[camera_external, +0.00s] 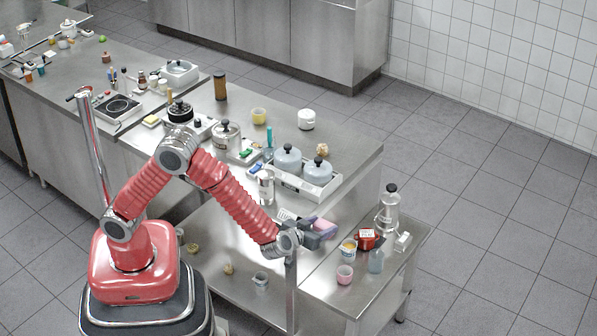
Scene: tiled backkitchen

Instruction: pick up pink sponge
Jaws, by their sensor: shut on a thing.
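The pink sponge (324,227) is between the jaws of my gripper (322,232), near the right end of the steel counter. My gripper is shut on it, and the grey fingers hide part of it. The sponge is above the gap between the counter and the lower side table. I cannot tell whether it touches anything below.
Pots (288,160) and other items crowd the counter (345,128) behind. The tiled floor at right is clear.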

